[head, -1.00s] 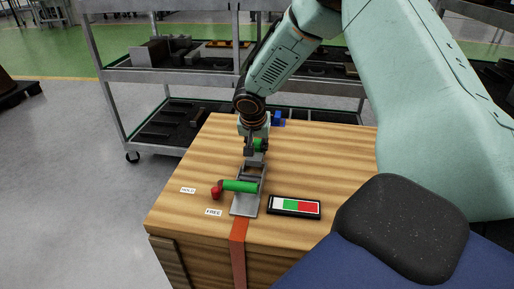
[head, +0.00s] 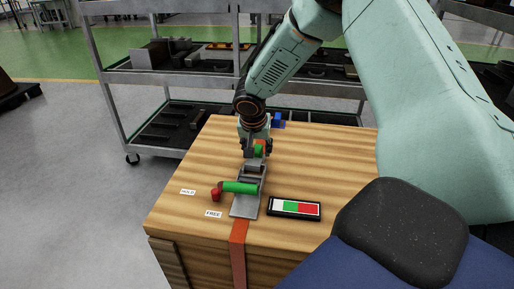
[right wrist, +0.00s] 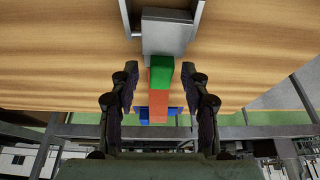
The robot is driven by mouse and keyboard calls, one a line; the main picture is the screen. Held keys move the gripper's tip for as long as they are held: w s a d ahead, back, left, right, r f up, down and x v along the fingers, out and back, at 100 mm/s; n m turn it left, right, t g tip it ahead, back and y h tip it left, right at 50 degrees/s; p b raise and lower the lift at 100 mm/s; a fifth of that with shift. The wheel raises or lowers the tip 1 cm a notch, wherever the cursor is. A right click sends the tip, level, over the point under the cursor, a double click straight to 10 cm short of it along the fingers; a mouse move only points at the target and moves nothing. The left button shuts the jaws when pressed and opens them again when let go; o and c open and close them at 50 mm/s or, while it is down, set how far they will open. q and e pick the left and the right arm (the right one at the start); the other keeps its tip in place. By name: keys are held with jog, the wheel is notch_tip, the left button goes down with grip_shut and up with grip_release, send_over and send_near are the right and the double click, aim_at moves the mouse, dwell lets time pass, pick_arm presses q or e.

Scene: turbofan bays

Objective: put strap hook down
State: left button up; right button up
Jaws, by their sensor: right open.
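What looks like the strap hook, a small green block (right wrist: 160,72) with an orange piece (right wrist: 160,100) behind it, sits at the far end of the grey metal ratchet (head: 243,207) on the wooden crate. It also shows in the head view (head: 258,152), partly hidden by my gripper. My right gripper (head: 254,150) is open above it. In the right wrist view its fingers (right wrist: 160,77) stand on either side of the green block with gaps on both sides. I cannot tell whether the block touches the ratchet. My left gripper is not in view.
A green handle (head: 240,187) with a red knob (head: 215,195) crosses the ratchet. A white, green and red gauge (head: 294,207) lies to its right; HOLD (head: 188,192) and FREE (head: 213,213) labels lie left. A blue block (head: 278,120) is near the far edge. Shelves (head: 160,75) stand behind.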

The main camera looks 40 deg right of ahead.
jog(key=p+v, duration=0.2)
jog(key=v, duration=1)
jog(key=shift+r+p, duration=0.2)
jog(key=shift+p, duration=0.2)
jog(key=shift+f, duration=0.1)
